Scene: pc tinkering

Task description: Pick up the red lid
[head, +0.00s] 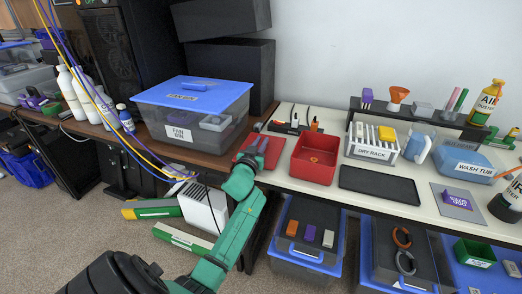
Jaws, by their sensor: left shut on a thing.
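The red lid (273,157) is a flat red panel near the front edge of the tables, between the clear bin with the blue lid and the open red bin (314,160). My left gripper (260,143) reaches up to it from the front and is shut on it. The fingers and wrist cover part of the lid. I cannot tell whether the lid is lifted or still touches the table. My right gripper is not in view.
The fan bin (230,134) with its blue lid stands left of the red lid. A black mat (379,185), a dry rack (371,150) and a wash tub (463,167) are to the right. Yellow and blue cables (105,105) hang at left. Bins (306,238) stand below the table.

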